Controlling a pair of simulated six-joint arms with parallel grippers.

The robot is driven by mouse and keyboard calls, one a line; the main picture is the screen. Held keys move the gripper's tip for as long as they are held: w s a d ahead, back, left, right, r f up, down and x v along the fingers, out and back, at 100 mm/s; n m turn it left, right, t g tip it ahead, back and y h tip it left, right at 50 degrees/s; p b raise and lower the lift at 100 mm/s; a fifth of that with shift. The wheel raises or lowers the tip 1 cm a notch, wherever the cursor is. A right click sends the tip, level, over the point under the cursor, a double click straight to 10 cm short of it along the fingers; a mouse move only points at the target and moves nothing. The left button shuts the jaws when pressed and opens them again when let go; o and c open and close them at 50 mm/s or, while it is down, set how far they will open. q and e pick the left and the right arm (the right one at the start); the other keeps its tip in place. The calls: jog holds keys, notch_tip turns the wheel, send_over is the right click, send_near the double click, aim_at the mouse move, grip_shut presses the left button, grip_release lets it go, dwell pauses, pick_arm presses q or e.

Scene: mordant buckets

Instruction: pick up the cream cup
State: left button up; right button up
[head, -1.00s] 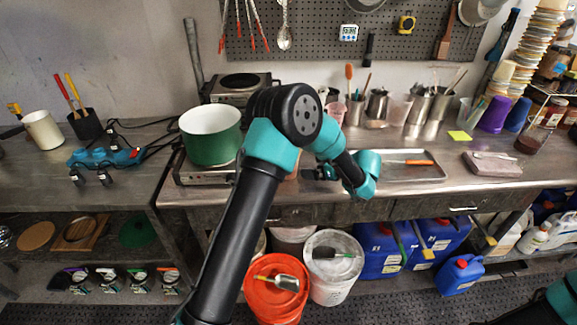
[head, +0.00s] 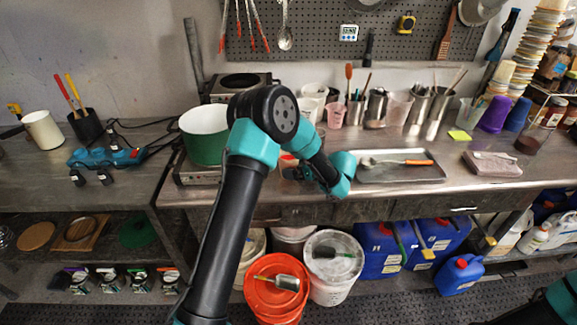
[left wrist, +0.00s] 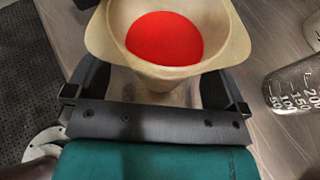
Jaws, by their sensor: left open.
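A cream cup (left wrist: 225,40) with a flared rim and bright red contents fills the top of the left wrist view. In the head view it is mostly hidden behind my left arm, with only a bit of red showing near the gripper. My left gripper (head: 298,172) is at the front edge of the steel counter. In the left wrist view its dark fingers (left wrist: 155,85) are open, one on each side of the cup's narrower lower part. I cannot tell whether they touch it. My right gripper is out of view.
A green pot (head: 204,136) stands on a hotplate to the left. A metal tray (head: 425,178) with a spoon and an orange-handled tool lies to the right. A glass beaker (left wrist: 295,88) stands close by in the left wrist view. Pink and steel cups stand behind.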

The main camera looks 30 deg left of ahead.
aim_at(292, 158)
pick_arm(q)
jog(key=shift+x, duration=0.9)
jog(key=shift+c, duration=0.2)
jog(key=c, duration=1)
jog(key=shift+r, duration=0.3)
jog(key=shift+c, duration=0.2)
jog(key=shift+r, duration=1.6)
jog(key=s+d+r, duration=0.1)
jog(key=s+d, duration=0.7)
jog(key=s, duration=0.5)
jog(key=shift+s, duration=0.25)
jog(key=shift+d+r, duration=0.1)
jog(key=shift+d, duration=0.05)
